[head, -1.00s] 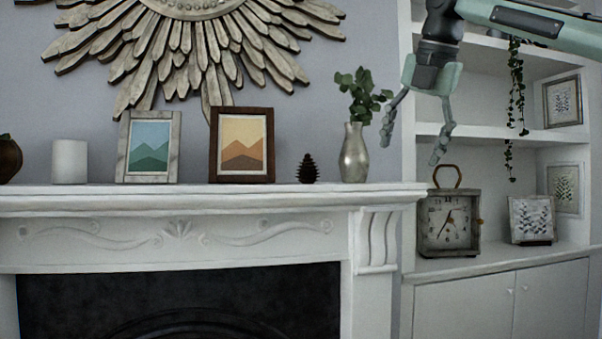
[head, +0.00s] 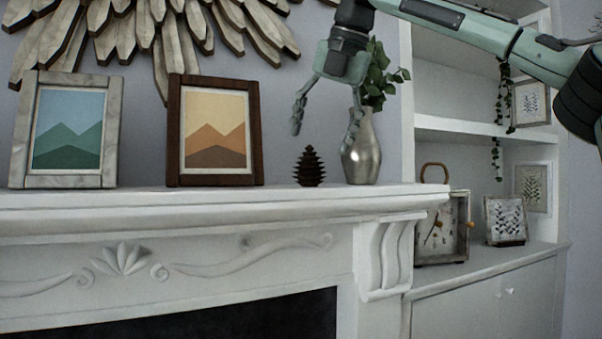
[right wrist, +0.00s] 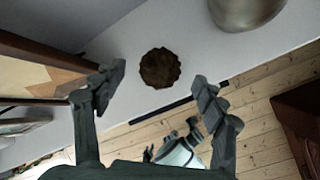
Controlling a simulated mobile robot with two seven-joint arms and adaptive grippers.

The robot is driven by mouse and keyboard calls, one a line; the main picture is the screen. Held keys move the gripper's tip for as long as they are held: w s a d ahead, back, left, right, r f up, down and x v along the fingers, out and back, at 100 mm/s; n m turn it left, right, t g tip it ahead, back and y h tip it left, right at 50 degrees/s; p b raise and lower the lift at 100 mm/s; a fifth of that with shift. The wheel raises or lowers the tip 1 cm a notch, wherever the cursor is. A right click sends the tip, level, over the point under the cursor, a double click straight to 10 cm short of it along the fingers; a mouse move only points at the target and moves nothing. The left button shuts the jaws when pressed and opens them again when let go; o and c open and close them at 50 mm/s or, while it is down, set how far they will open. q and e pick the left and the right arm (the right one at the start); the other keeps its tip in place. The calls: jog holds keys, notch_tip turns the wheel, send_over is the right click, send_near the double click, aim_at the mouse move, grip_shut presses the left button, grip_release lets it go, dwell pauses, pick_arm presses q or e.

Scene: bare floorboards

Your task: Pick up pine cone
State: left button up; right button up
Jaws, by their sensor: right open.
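The dark brown pine cone (head: 309,167) stands upright on the white mantel (head: 220,200), between the brown-framed picture and the silver vase. In the right wrist view the pine cone (right wrist: 160,68) shows from above, ahead of and between the fingertips. My right gripper (head: 326,124) is open and empty, pointing down above the pine cone, in front of the vase's upper left side. In the right wrist view its two fingers (right wrist: 157,85) are spread wide, with nothing between them. My left gripper is not clearly in view.
The silver vase (head: 362,155) with green leaves stands just right of the pine cone. A brown-framed picture (head: 174,130) and a pale-framed picture (head: 25,130) stand to the left. Wooden floorboards (right wrist: 262,110) show below the mantel edge.

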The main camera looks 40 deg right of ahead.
aim_at(316, 156)
jog(key=shift+w+f, duration=0.1)
jog(key=shift+f, duration=0.45)
jog(key=x, duration=0.4)
jog(key=shift+f, duration=0.5)
jog(key=shift+c, duration=0.7)
jog(key=c, duration=0.8)
jog(key=shift+r, duration=0.25)
notch_tip(316, 156, up, 8)
jog(key=shift+r, duration=0.15)
pick_arm(q)
jog(key=shift+w+r, duration=0.1)
jog(key=shift+w, duration=0.25)
pick_arm(e)
jog(key=shift+r, duration=0.6)
